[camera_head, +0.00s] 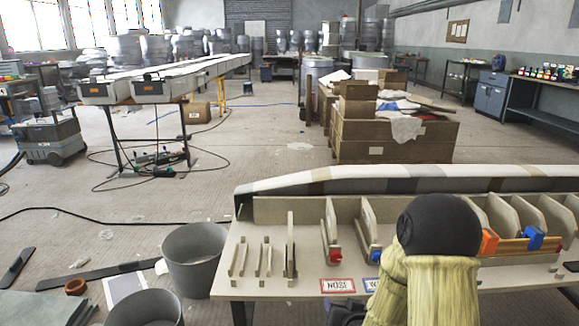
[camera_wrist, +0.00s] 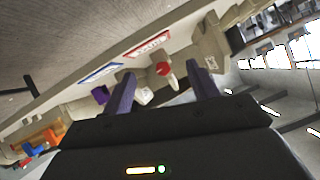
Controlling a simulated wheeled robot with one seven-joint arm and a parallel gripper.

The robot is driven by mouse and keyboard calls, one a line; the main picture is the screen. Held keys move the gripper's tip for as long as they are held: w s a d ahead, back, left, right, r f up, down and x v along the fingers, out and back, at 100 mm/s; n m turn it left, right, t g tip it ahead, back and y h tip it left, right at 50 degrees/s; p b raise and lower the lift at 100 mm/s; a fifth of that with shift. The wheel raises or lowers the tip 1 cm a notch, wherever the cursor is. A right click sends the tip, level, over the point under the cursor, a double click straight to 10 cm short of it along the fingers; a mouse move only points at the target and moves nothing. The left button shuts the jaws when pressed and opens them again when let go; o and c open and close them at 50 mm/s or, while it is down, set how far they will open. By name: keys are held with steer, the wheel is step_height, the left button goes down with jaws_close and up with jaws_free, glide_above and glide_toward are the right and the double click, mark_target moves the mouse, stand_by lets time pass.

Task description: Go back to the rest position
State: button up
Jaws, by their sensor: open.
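My gripper (camera_wrist: 163,78) shows in the wrist view as two dark purple fingers standing wide apart. The gap between them is empty. Beyond the fingertips, a red knob-like piece (camera_wrist: 162,69) sits on a beige fixture of the bench, apart from the fingers. In the head view, my arm covers part of the beige bench (camera_head: 255,280) at the right front. My gripper's fingers cannot be made out there.
The bench carries upright dividers, a red piece (camera_head: 336,252), a blue piece (camera_head: 533,238), an orange piece (camera_head: 489,242) and a red-edged label (camera_head: 338,285). Grey buckets (camera_head: 194,258) stand at its left. Wooden crates (camera_head: 395,140) stand behind it. Open floor lies left, with cables across it.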

steer(key=s+r+n+g+p, duration=0.1)
steer(key=s+r+g, duration=0.25)
steer(key=s, duration=0.35)
steer(key=s+d+r+g+h+p, duration=0.1)
steer(key=s+r+g+p, duration=0.1)
steer(key=s+r+g, duration=0.3)
steer(key=s+r+n+g+p, duration=0.1)
steer(key=s+r, duration=0.2)
steer(key=s, duration=0.5)
steer(key=w+p+v, duration=0.2)
steer(key=p+v, duration=0.9)
steer(key=p, duration=0.1)
steer(key=w+r+p+v, duration=0.1)
steer(key=w+p+v, duration=0.2)
steer(key=p+v, duration=0.9)
steer(key=w+r+p+v, duration=0.1)
steer(key=w+p+v, duration=0.2)
steer(key=p+v, duration=0.9)
steer(key=shift+w+p, duration=0.3)
steer(key=shift+p, duration=0.1)
steer(key=shift+a, duration=0.1)
